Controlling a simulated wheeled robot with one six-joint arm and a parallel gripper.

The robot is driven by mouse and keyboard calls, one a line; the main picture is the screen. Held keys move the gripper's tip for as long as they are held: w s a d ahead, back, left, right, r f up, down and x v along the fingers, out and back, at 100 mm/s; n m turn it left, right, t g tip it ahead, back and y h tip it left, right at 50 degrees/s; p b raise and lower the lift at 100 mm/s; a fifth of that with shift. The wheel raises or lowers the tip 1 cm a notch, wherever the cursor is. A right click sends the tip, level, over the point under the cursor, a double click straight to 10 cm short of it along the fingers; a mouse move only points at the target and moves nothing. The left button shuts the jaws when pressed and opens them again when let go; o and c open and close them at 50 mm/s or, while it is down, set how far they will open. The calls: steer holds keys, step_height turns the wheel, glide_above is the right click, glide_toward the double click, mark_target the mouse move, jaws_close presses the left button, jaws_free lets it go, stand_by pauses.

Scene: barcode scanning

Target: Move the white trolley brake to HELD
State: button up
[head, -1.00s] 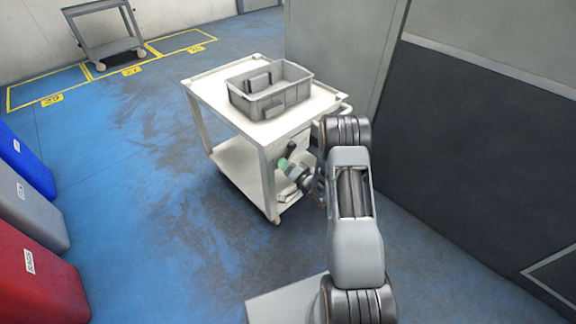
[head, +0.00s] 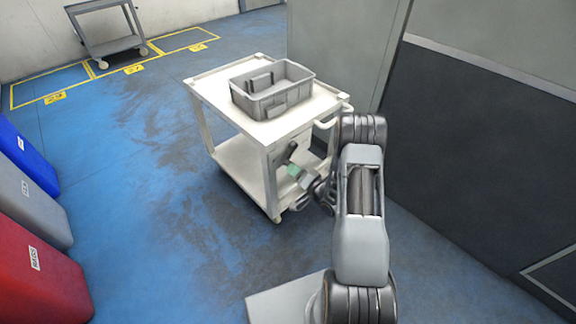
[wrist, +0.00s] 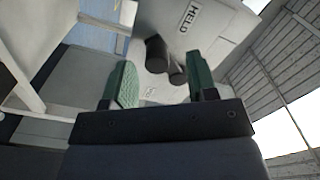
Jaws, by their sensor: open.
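The white trolley (head: 232,112) stands on the blue floor, with a brake panel on its near end. In the wrist view the panel (wrist: 205,50) carries a HELD label (wrist: 189,18) and a second, small label that I cannot read. A dark brake lever (wrist: 156,54) stands out from the panel, between the two labels in the picture. My gripper (wrist: 163,85) is open, its green fingertips on either side of the lever's dark parts; I see no clear contact. In the head view my gripper (head: 297,175) is low beside the panel, and the lever (head: 291,150) is small and partly unclear.
A grey tote (head: 272,92) sits on the trolley top. A grey wall or cabinet (head: 480,150) stands close on the right. Blue, grey and red bins (head: 35,275) line the left. Open floor lies left of the trolley; a grey cart (head: 105,30) is at the back.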

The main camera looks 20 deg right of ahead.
steer(key=p+v, duration=0.1)
steer(key=v, duration=0.8)
steer(key=shift+a, duration=0.1)
steer(key=w+r+n+g+h+p, duration=0.25)
steer(key=r+p, duration=0.25)
steer(key=r, duration=0.4)
steer(key=w+r+n+g+h+p, duration=0.1)
steer(key=r+g+h+p, duration=0.15)
steer(key=r+p, duration=0.45)
steer(key=w+r+n+g+h+p, duration=0.1)
steer(key=r+h+p, duration=0.2)
steer(key=r, duration=0.9)
steer(key=s+a+r+n+g+p, duration=0.1)
steer(key=s+a+r+g+p, duration=0.2)
steer(key=s+r, duration=0.6)
steer(key=s+a+r+n+g+p, duration=0.1)
steer(key=s+a+r+g+p, duration=0.2)
steer(key=s+a+r+p, duration=0.4)
step_height(320, 180, up, 5)
steer(key=s+p, duration=0.1)
steer(key=s, duration=0.2)
steer(key=shift+a+r+n+g+y, duration=0.25)
steer(key=shift+a+n+g+y, duration=0.05)
steer(key=shift+n+g+y, duration=0.1)
steer(key=shift+c, duration=0.4)
